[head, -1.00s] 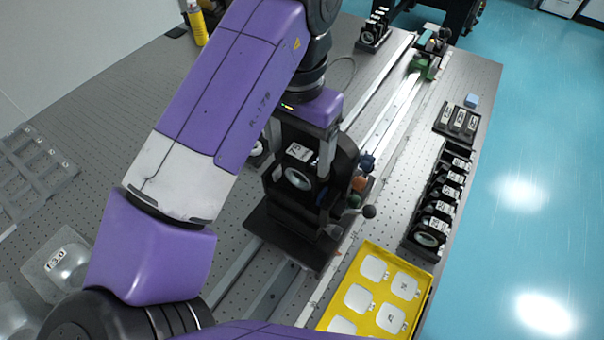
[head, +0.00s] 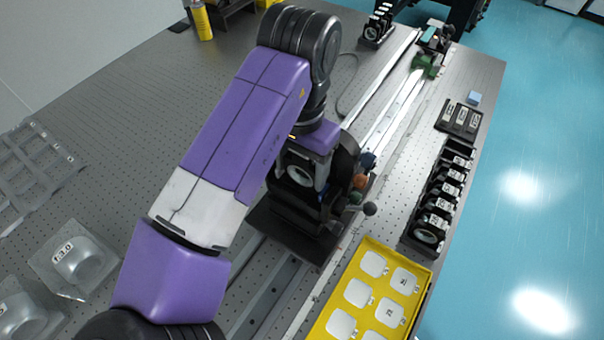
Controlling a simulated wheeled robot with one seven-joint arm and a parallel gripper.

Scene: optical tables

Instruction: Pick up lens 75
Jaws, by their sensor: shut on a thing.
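The lens 75 (head: 299,176) is a round pale glass in a black holder. It sits upright in the dark mount on the rail, near the middle of the head view. My gripper (head: 309,168) is down over the top of the holder, shut on it. The fingers and hand cover the holder's upper part, and its number label is hidden now. I cannot tell any gap between the holder and the mount.
A yellow tray (head: 314,333) of labelled pale pieces lies in front at the right. A black rack (head: 409,243) of labelled lenses stands at the right table edge. Coloured knobs (head: 361,181) stick out beside the mount. Clear holders (head: 76,258) stand at the left.

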